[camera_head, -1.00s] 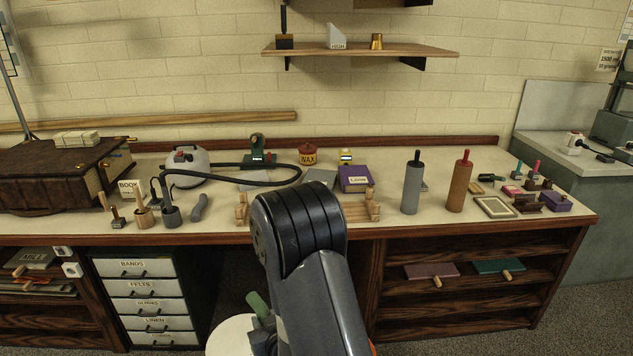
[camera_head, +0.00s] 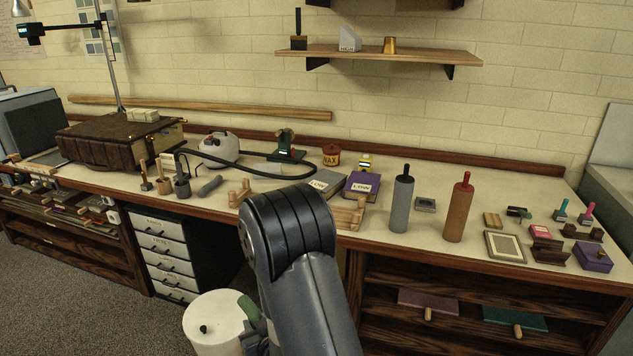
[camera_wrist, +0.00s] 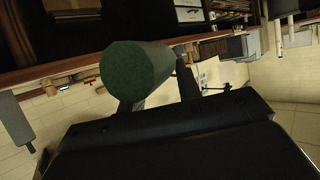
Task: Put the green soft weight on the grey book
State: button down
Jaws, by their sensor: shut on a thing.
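The green soft weight (camera_head: 246,306) is a rounded cylinder held at my gripper (camera_head: 255,330), low in front of the bench and above a white round container. In the wrist view the weight (camera_wrist: 132,68) shows its round green end, with my gripper (camera_wrist: 160,88) shut on it. Its far part is hidden by the fingers. The grey book (camera_head: 323,181) lies flat on the bench, left of a purple book (camera_head: 362,185). My arm stands in front of the bench, just below the grey book in the picture, and my gripper is well apart from the book.
A wooden rack (camera_head: 349,215) stands in front of the books. A grey roller (camera_head: 401,204) and a brown roller (camera_head: 458,212) stand upright to their right. A wax tin (camera_head: 331,155) and a black hose (camera_head: 262,174) lie behind and left. The white container (camera_head: 212,325) stands on the floor.

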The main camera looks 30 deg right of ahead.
aim_at(334, 186)
jog(key=i+l+u, duration=0.1)
jog(key=l+u, duration=0.4)
jog(key=l, duration=0.55)
jog(key=l+u, duration=0.45)
jog(key=l, duration=0.6)
jog(key=i+l+u, duration=0.15)
jog(key=l, duration=0.2)
jog(key=l+u, duration=0.2)
jog(key=l, duration=0.15)
jog(key=i, duration=0.05)
